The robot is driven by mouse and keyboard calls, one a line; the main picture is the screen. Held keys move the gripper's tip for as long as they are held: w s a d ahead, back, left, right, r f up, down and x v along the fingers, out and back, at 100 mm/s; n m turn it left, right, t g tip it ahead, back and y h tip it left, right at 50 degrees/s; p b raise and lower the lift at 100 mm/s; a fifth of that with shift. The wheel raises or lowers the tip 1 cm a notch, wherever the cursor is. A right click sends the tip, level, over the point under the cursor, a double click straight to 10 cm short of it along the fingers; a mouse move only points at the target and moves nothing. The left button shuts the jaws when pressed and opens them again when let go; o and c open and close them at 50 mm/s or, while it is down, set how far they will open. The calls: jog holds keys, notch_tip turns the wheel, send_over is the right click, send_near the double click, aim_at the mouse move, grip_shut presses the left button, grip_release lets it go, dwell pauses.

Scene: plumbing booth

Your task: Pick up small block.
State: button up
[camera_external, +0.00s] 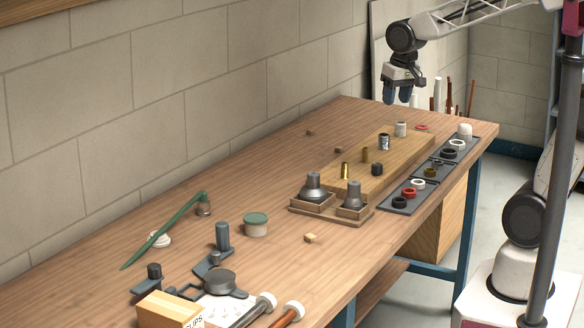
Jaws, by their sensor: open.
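Three small wooden blocks lie on the wooden workbench (262,195). One small block (310,238) is near the front edge, below the wooden holder. Another small block (338,149) is behind the long board, and a third small block (310,132) lies farther back toward the wall. My gripper (397,97) hangs above the far end of the bench, fingers pointing down. It is open, with nothing seen between its fingers, and apart from all three blocks.
A long board (392,152) carries several small fittings. Beside it is a dark tray (398,210) with rings. A wooden holder (330,217) bears two grey metal parts. The bench along the wall is mostly clear.

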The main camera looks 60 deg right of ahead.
jog(key=w+d+f+m, duration=0.25)
jog(key=w+d, duration=0.25)
jog(key=w, duration=0.3)
jog(key=m+g, duration=0.2)
jog(key=m, duration=0.7)
send_near(339, 150)
jog(key=shift+w+d+f, duration=0.2)
jog(key=shift+w+d, duration=0.05)
jog(key=shift+d, duration=0.55)
jog(key=shift+w+d+f, duration=0.15)
jog(key=shift+d+f, duration=0.05)
jog(key=shift+d, duration=0.05)
jog(key=shift+f, duration=0.1)
jog(key=shift+f, duration=1.2)
jog(key=shift+f, duration=0.1)
jog(key=shift+a+f, duration=0.1)
jog(key=shift+f, duration=2.4)
